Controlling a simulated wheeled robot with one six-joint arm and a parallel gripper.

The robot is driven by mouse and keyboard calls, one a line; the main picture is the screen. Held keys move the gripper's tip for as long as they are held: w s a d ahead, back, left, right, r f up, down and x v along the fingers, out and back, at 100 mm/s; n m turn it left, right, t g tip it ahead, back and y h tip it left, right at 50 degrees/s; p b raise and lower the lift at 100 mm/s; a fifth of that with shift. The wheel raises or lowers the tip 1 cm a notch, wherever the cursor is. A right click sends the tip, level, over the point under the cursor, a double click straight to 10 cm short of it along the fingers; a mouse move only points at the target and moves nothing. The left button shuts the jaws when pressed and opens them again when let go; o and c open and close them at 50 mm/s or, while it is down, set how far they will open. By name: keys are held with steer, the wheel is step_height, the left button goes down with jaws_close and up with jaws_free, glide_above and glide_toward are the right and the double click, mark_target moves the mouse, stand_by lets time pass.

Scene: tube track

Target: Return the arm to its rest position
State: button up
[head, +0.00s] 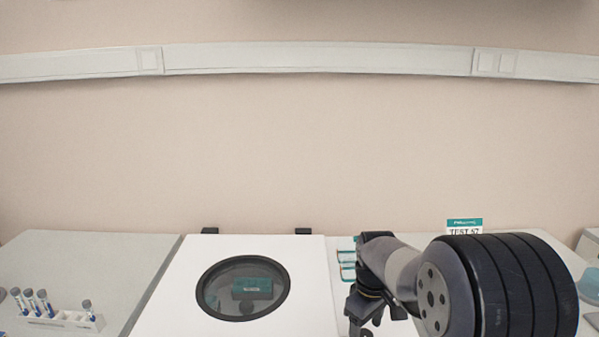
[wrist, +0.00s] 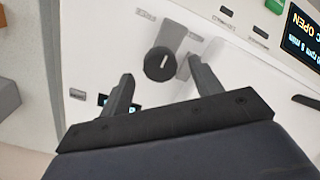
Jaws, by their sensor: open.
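My arm extends from the right side of the head view, its large dark joint in front and its forearm bent down to the left. My gripper (head: 372,318) is low over the bench, right of the white machine (head: 165,310); its tips are cut off or hard to make out there. In the wrist view my gripper (wrist: 160,66) shows two dark fingers spread apart with nothing held between them. A black round knob (wrist: 160,64) on a white panel appears between and beyond the fingertips. I cannot tell whether the fingers touch the panel.
The machine's lid is down, with a round dark-rimmed window (head: 203,288). A white rack (head: 62,320) with several capped tubes stands at left. A teal-rimmed item (head: 347,257) and a "TEST 57" sign (head: 465,226) are behind my arm. A display (wrist: 303,35) reads "OPEN".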

step_height(320, 180, down, 2)
steer(key=shift+f, duration=0.1)
stand_by(0.5)
